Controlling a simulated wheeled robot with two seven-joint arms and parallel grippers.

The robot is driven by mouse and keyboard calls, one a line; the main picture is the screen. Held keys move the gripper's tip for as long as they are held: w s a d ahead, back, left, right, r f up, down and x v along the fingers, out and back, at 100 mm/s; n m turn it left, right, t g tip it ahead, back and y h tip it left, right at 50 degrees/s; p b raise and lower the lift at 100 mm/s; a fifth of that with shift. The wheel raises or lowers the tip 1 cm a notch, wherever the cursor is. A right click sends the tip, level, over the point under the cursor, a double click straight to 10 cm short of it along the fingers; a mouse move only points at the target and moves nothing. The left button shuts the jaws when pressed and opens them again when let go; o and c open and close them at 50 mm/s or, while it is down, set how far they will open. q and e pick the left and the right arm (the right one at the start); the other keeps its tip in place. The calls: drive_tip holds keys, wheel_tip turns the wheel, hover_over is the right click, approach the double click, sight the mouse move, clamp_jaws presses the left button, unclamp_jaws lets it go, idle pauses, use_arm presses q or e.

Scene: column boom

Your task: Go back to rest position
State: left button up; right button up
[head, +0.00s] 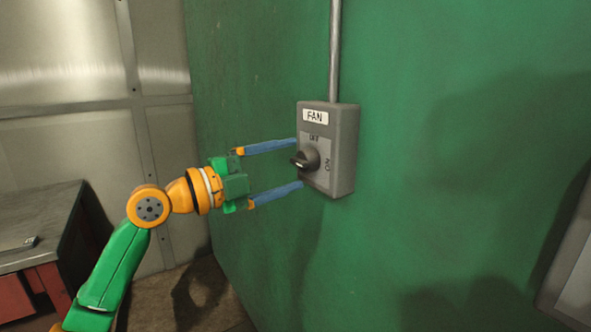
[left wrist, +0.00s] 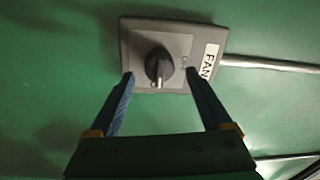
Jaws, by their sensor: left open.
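My left gripper (head: 298,163) is open in front of a grey switch box on the green wall. The box (head: 343,150) carries a FAN label and a dark rotary knob (head: 306,159) with OFF and ON marks. In the head view the blue fingers reach to the box's left side, one above and one below the knob. In the left wrist view the knob (left wrist: 158,67) sits between the open fingertips (left wrist: 160,73), with a gap on each side. I cannot tell whether the fingertips touch the box (left wrist: 135,42). My right gripper is not in view.
A grey conduit (head: 335,50) runs up from the box. A dark-topped bench (head: 45,230) with red below stands at the left. Another grey panel (head: 575,270) is at the right edge. The green wall (head: 440,200) between is bare.

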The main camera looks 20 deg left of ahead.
use_arm(q)
drive_tip(key=b+v, duration=0.1)
drive_tip(key=v, duration=0.3)
drive_tip(key=shift+s+a+f, duration=0.1)
drive_tip(key=shift+s+a, duration=0.1)
drive_tip(key=shift+s, duration=0.15)
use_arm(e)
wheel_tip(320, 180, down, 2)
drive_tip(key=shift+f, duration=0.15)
